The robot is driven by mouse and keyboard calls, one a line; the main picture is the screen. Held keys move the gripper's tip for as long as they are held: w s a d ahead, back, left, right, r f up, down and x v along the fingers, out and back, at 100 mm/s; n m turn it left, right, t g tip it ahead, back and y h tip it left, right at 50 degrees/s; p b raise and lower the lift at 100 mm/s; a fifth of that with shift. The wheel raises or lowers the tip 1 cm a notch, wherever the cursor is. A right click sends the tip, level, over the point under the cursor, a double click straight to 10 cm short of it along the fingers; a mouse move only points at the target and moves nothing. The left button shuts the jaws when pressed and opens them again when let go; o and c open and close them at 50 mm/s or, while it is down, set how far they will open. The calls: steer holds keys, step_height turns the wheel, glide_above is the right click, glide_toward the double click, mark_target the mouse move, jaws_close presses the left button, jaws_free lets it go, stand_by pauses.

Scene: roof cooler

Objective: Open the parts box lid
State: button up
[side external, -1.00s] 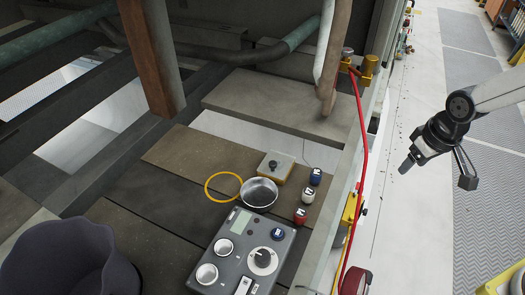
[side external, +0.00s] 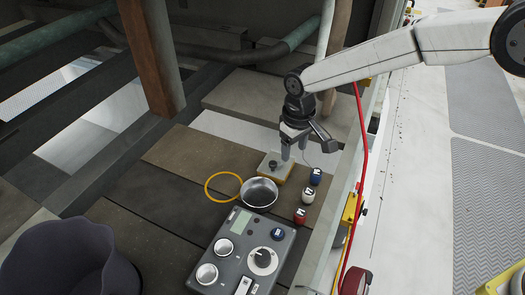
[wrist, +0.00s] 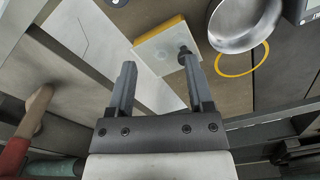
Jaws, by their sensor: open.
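The parts box (side external: 277,171) is a small yellow box on the brown boards, with a pale flat lid and a dark knob on it. In the wrist view the pale lid (wrist: 158,52) lies beyond my fingertips, and its dark knob (wrist: 184,51) stands near the right fingertip. My gripper (side external: 294,156) is above the box, pointing down. It is open and empty, with its two fingers apart in the wrist view (wrist: 161,72). In the side view the fingers partly hide the box. The lid appears to rest on the box.
A round metal pan (side external: 259,193) stands close beside the box, with a yellow ring (side external: 223,186) to its left. Blue, white and red small items (side external: 308,196) stand to the right. A grey control panel (side external: 243,254) is in front. A brown post (side external: 151,60) and a red hose (side external: 359,150) flank the area.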

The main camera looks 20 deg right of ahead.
mark_target(273, 163)
steer(key=a+r, duration=0.1)
steer(key=w+a, duration=0.1)
steer(key=w+a+r, duration=0.1)
steer(key=a, duration=0.1)
steer(key=shift+w+a+r, duration=0.1)
steer(key=shift+w+r, duration=0.05)
steer(key=shift+r, duration=0.2)
steer(key=shift+f, duration=3.9)
steer(key=shift+c, duration=0.2)
jaws_close()
